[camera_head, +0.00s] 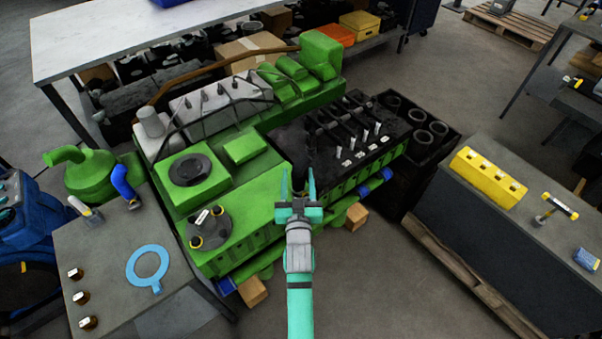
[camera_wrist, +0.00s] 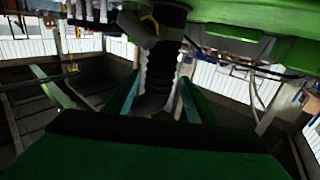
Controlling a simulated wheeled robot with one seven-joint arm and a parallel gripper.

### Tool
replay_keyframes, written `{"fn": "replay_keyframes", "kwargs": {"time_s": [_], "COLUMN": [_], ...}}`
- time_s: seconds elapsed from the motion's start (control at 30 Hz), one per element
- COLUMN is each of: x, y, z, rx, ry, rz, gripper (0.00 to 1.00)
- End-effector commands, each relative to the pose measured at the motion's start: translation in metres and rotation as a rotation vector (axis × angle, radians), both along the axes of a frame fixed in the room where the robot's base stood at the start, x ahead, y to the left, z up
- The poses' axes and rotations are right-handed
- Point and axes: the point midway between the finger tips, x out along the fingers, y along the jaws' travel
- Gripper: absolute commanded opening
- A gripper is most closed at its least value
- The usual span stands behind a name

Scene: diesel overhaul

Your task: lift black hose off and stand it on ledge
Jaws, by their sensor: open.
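The black hose (camera_wrist: 168,45) shows in the wrist view as a dark ribbed upright piece, between and beyond my fingertips. In the head view it is hard to pick out against the dark part of the green engine (camera_head: 240,210). My gripper (camera_head: 297,174) is open in front of the engine, its two teal fingers pointing at the engine's dark section. The fingers (camera_wrist: 159,85) also show apart in the wrist view, on either side of the hose's line. I cannot tell whether they touch it. I cannot tell which surface is the ledge.
A dark crate with round parts (camera_head: 432,133) stands right of the engine. A grey bench (camera_head: 500,220) with a yellow block (camera_head: 489,177) is at right. A grey table (camera_head: 115,235) with a blue ring (camera_head: 147,268) is at left.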

Motion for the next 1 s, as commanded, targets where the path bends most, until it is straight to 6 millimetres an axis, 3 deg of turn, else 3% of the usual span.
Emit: {"fn": "replay_keyframes", "kwargs": {"time_s": [0.17, 0.5, 0.8, 0.83, 1.0], "x": [0.01, 0.05, 0.055, 0.055, 0.055], "y": [0.0, -0.002, -0.001, -0.001, -0.002], "z": [0.002, 0.01, 0.009, 0.009, 0.009], "rx": [0.0, 0.001, 0.0, 0.0, 0.0], "ry": [0.0, 0.0, 0.0, 0.0, 0.0], "rz": [0.0, 0.0, 0.0, 0.0, 0.0], "gripper": [0.51, 0.51, 0.51, 0.48, 0.08]}}
